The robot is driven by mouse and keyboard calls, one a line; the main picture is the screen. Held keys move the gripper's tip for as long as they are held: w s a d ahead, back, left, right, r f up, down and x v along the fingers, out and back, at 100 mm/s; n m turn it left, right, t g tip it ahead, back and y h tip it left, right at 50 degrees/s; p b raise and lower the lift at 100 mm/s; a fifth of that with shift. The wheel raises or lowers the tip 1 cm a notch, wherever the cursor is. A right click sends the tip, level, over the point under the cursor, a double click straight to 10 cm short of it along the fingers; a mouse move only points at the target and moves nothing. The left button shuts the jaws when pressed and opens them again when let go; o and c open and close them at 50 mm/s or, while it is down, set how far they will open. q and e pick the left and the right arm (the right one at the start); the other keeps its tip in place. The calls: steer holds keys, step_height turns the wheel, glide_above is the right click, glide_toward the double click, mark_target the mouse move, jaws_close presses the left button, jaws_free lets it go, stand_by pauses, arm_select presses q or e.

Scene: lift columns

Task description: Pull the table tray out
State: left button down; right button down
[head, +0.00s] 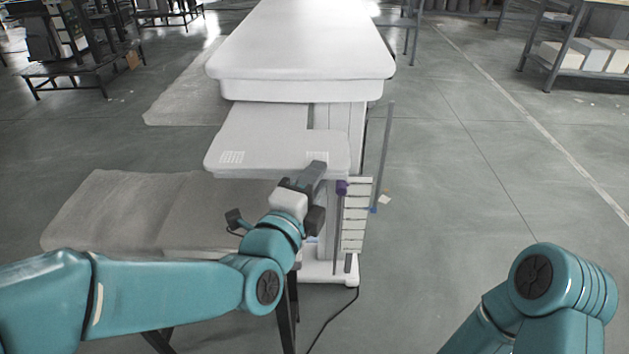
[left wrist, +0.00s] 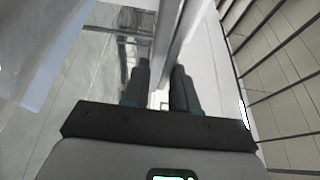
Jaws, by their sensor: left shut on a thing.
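The white table tray (head: 265,139) juts out toward me from under the thick white table top (head: 305,45) in the head view. Two small grilles mark its front part. My left gripper (head: 317,168) is at the tray's front edge, right of its middle, and is shut on it. In the left wrist view the two dark fingers of my left gripper (left wrist: 163,78) stand on either side of a thin pale edge, with a narrow gap between them. The exact contact is hard to see. My right gripper is out of view; only part of that arm shows.
A grey padded bench (head: 110,212) lies low at the left of the table. A rack of white slats (head: 356,215) and an upright pole (head: 383,155) stand at the right, close to my left gripper. A cable lies on the floor. The floor at the right is mostly clear.

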arm_select(q)
steer(key=c, duration=1.1)
jaws_free()
steer(key=shift+f, duration=0.6)
steer(key=shift+w, duration=0.1)
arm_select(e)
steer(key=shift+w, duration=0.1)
arm_select(q)
steer(key=shift+r, duration=0.3)
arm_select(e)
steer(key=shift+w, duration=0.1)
arm_select(q)
steer(key=b+v, duration=0.7)
steer(key=v, duration=0.9)
steer(key=shift+s+a+r, duration=0.1)
steer(key=shift+s+a, duration=0.05)
steer(key=shift+s, duration=0.1)
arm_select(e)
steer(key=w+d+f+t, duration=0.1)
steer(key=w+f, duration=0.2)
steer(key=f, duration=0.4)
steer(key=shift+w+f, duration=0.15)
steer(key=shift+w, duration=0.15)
